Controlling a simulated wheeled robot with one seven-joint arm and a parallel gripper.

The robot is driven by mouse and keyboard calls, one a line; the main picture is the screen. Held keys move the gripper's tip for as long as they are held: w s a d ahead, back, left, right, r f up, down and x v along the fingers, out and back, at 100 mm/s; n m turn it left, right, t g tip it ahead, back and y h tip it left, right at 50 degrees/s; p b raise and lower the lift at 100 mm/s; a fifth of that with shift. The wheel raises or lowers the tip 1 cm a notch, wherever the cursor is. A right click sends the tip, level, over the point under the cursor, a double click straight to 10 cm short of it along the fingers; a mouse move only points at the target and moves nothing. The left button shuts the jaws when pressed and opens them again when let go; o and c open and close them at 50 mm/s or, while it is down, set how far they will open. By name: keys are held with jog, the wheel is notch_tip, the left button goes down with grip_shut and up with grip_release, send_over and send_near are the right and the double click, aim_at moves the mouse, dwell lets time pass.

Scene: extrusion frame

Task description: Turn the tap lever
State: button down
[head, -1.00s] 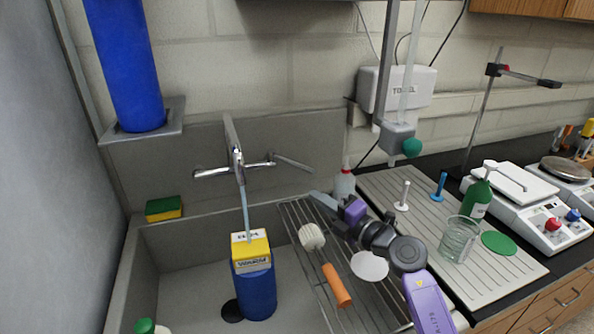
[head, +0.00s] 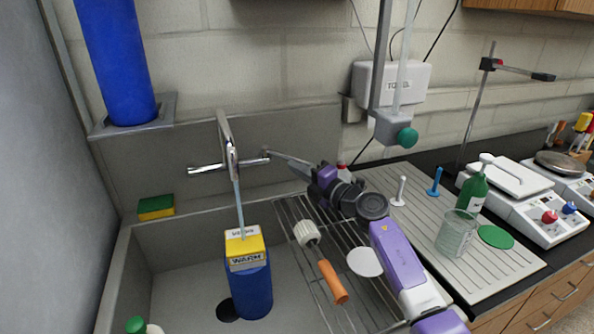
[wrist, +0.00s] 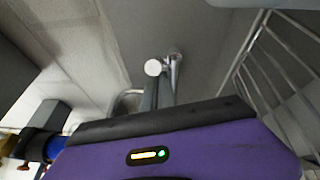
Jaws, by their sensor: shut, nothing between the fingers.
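The chrome tap (head: 229,150) is fixed to the sink's back wall, with a tall spout and a thin bluish stream or tube below it. Its right lever (head: 279,156) sticks out to the right, partly overlapped by my gripper. My gripper (head: 294,167) is shut and empty, at the outer part of this lever; I cannot tell whether they touch. In the wrist view, the tap's round chrome end (wrist: 153,67) shows just beyond the purple gripper body, and a narrow dark bar runs from it towards the body.
A wire rack (head: 292,235) holds a brush with an orange handle (head: 333,282). A white bottle stands behind my wrist, mostly hidden. A yellow-green sponge (head: 156,207) lies on the left ledge.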

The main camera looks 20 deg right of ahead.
jog(key=shift+w+d, duration=0.45)
jog(key=shift+d, duration=0.4)
jog(key=shift+a, duration=0.1)
